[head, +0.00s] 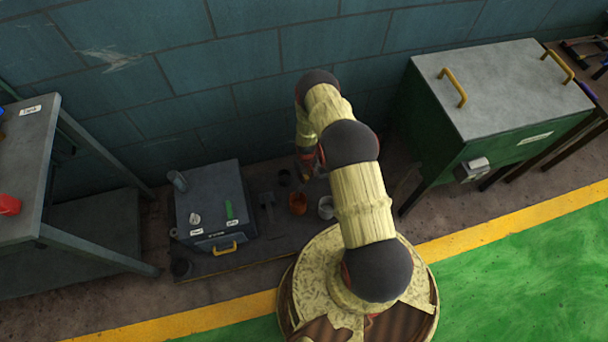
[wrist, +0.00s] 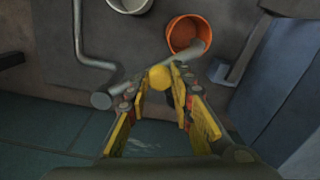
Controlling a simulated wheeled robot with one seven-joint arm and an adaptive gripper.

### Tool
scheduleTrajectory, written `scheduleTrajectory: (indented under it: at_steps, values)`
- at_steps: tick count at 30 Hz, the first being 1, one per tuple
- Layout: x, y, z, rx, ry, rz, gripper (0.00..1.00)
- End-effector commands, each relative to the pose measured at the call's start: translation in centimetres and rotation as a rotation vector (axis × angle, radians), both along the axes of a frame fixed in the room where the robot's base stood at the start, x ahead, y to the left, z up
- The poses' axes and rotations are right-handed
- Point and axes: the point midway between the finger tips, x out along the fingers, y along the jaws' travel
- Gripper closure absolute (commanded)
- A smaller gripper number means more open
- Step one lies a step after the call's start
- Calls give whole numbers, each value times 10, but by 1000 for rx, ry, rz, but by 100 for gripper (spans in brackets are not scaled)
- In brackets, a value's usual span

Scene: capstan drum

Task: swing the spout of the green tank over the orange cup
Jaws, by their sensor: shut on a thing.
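The orange cup (wrist: 188,35) stands open in the wrist view, beyond my fingertips. It also shows in the head view (head: 298,204), left of my arm. A grey spout (wrist: 190,51) with a yellow ball knob (wrist: 160,77) runs beneath my gripper. Its far end overlaps the near rim of the orange cup in the wrist view; the height between them cannot be told. My gripper (wrist: 160,92) is shut on the yellow knob. In the head view my gripper (head: 308,162) is small and partly hidden by my arm. I cannot pick out the green tank's body with certainty.
A white cup (wrist: 130,3) stands left of the orange cup in the wrist view. A bent grey pipe (wrist: 83,45) lies further left. In the head view a grey box (head: 212,190) stands left and a large green cabinet (head: 500,110) right. A wall is behind.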

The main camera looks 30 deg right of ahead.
Motion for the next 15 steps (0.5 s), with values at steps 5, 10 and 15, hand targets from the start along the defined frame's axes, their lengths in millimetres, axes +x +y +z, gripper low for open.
scheduleTrajectory:
  at_steps: [5, 10, 15]
  values:
    - [-3, 0, -1, 1, 4, 11, 100]
    - [-3, 0, -1, 1, 4, 10, 100]
    - [-3, 0, -1, 1, 4, 10, 74]
